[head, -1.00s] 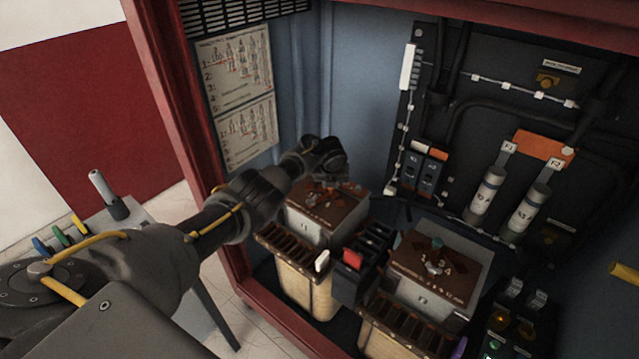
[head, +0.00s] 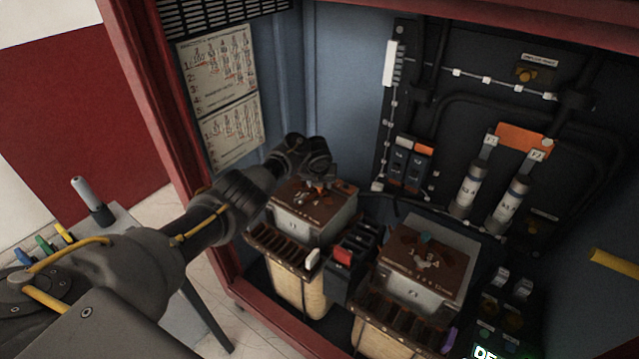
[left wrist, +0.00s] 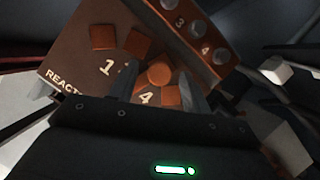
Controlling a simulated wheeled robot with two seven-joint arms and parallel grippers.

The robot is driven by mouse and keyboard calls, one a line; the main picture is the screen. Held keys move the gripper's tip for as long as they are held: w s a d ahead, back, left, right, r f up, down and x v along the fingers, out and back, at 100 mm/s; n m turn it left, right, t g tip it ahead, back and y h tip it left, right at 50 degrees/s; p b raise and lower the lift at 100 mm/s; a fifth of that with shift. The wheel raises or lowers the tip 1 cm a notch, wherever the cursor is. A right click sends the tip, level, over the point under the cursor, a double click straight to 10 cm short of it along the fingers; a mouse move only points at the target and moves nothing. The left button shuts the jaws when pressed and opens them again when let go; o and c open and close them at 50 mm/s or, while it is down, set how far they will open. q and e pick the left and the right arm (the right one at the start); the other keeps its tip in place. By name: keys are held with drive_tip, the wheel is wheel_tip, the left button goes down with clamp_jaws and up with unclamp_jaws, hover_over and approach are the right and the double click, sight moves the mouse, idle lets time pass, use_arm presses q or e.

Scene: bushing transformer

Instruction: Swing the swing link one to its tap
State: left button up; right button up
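The left unit's brown top plate (head: 337,199) carries copper-coloured tap pieces. My left gripper (head: 318,180) is over this plate, pointing down at it. In the left wrist view, the plate (left wrist: 75,62) shows numbers 1 and 4 and part of a "REACT" label. My left gripper's two fingers (left wrist: 160,82) are apart, one on each side of a round copper piece (left wrist: 160,75). I cannot tell whether they touch it. Square copper pieces (left wrist: 103,37) lie near the 1. Which piece is swing link one is unclear. My right gripper is not in view.
A second unit with a brown top (head: 425,262) stands to the right. Switches (head: 342,257) sit between the units. The red cabinet frame (head: 190,130) borders the left. Two cylindrical fuses (head: 470,190) are on the back panel. A grey side table (head: 125,240) holds coloured items outside.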

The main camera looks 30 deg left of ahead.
use_arm(q)
drive_tip(key=shift+r, duration=0.1)
drive_tip(key=shift+s+r, duration=0.1)
drive_tip(key=shift+r, duration=0.2)
drive_tip(key=p+v, duration=0.2)
drive_tip(key=v, duration=0.8)
drive_tip(key=shift+p, duration=0.35)
drive_tip(key=shift+s+f, duration=0.1)
drive_tip(key=shift+s, duration=0.05)
